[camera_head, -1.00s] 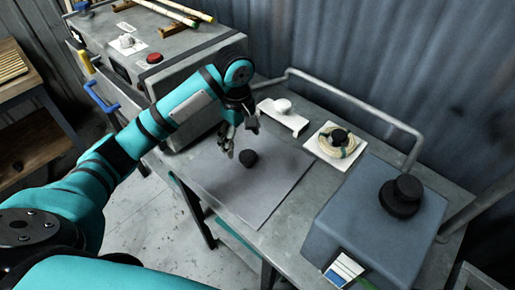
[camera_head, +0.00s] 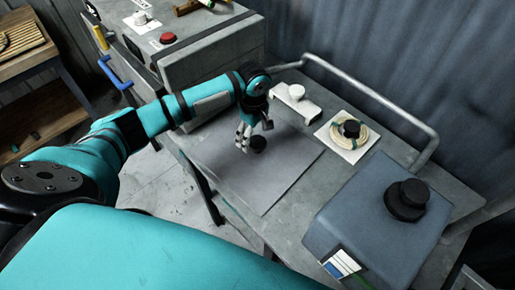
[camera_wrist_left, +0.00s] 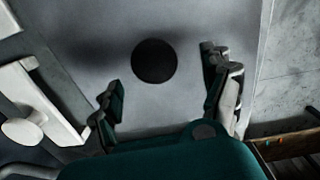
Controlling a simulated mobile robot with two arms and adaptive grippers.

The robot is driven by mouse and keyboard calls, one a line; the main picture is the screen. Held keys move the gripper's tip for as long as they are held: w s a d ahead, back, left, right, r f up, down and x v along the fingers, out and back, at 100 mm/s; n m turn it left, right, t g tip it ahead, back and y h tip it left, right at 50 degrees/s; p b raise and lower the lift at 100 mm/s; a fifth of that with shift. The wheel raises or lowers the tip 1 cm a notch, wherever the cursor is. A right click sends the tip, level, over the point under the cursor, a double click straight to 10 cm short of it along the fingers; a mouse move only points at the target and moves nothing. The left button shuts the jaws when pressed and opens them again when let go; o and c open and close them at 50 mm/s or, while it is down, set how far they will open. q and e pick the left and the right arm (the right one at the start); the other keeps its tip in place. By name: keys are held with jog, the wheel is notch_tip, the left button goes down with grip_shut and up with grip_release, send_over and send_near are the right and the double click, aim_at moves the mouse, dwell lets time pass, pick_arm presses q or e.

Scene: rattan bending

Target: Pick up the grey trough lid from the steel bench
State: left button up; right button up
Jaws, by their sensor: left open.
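The grey trough lid (camera_head: 287,172) is a flat sheet lying on the steel bench (camera_head: 282,238), with a round black knob (camera_head: 258,144) on top. My left gripper (camera_head: 254,136) is open and empty at the knob, its fingers pointing down. In the left wrist view the knob (camera_wrist_left: 154,61) shows as a dark disc between the spread fingers of the left gripper (camera_wrist_left: 162,68), with a gap on both sides. Whether the fingertips reach down to knob height is hard to tell. My right gripper is out of view.
A white bracket-like piece with a round knob (camera_head: 296,92) stands just behind the lid. A coil on a white card (camera_head: 348,136) lies to the right. A blue-grey box with a black knob (camera_head: 375,215) fills the right end. A large grey cabinet (camera_head: 205,60) stands at left.

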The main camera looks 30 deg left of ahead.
aim_at(258, 141)
pick_arm(q)
jog(key=shift+d+f, duration=0.15)
jog(key=shift+f, duration=0.25)
jog(key=f, duration=0.1)
jog(key=f+p, duration=0.1)
jog(key=f, duration=0.1)
jog(key=shift+w+d+f, duration=0.15)
jog(key=shift+d+f, duration=0.15)
jog(key=shift+f, duration=0.35)
jog(key=shift+c, duration=0.2)
jog(key=c, duration=1.6)
grip_shut()
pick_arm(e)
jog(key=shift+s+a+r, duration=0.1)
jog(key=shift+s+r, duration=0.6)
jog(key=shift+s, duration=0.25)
pick_arm(q)
jog(key=shift+r, duration=0.1)
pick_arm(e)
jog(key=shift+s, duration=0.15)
